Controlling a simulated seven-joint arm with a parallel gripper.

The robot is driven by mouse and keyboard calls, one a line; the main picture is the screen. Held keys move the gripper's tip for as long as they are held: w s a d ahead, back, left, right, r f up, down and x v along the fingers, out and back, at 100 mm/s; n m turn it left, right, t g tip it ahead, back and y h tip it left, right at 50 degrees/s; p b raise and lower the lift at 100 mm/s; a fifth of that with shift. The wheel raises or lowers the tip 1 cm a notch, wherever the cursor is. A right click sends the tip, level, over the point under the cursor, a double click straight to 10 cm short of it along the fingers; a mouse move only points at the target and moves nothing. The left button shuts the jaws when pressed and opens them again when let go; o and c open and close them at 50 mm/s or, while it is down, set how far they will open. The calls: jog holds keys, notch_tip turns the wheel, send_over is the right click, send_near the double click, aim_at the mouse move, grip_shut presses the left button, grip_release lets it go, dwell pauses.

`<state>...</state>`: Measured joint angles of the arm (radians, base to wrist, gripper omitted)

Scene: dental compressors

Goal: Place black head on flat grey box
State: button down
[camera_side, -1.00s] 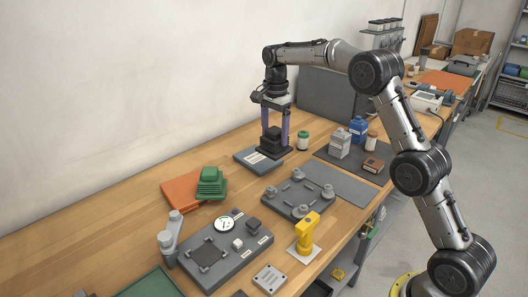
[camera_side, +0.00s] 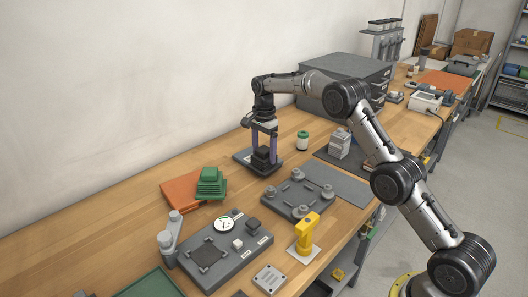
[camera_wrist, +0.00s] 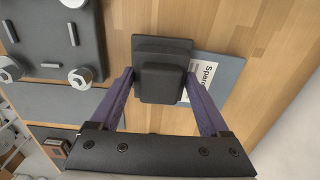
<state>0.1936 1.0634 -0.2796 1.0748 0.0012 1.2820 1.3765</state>
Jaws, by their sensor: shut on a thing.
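The black head (camera_side: 261,157) is a stepped dark block with a wide base. My gripper (camera_side: 264,148) is shut on it, with one purple finger on each side of the upper block; the wrist view shows the head (camera_wrist: 162,82) between the fingers (camera_wrist: 158,85). The flat grey box (camera_side: 241,156) lies on the bench under and beside the head. In the wrist view the box (camera_wrist: 229,66) with its white label sticks out right of the head, which covers its left part. I cannot tell whether the head touches the box.
A grey plate with several round knobs (camera_side: 298,198) lies in front to the right. A green-capped jar (camera_side: 302,141) stands behind right, and a grey bottle (camera_side: 339,144) stands on a dark mat.

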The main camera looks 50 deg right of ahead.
aim_at(264, 149)
grip_release()
jog(key=shift+f, duration=0.1)
notch_tip(264, 149, up, 12)
jog(key=shift+r, duration=0.2)
dwell(0.5)
jog(key=shift+r, duration=0.1)
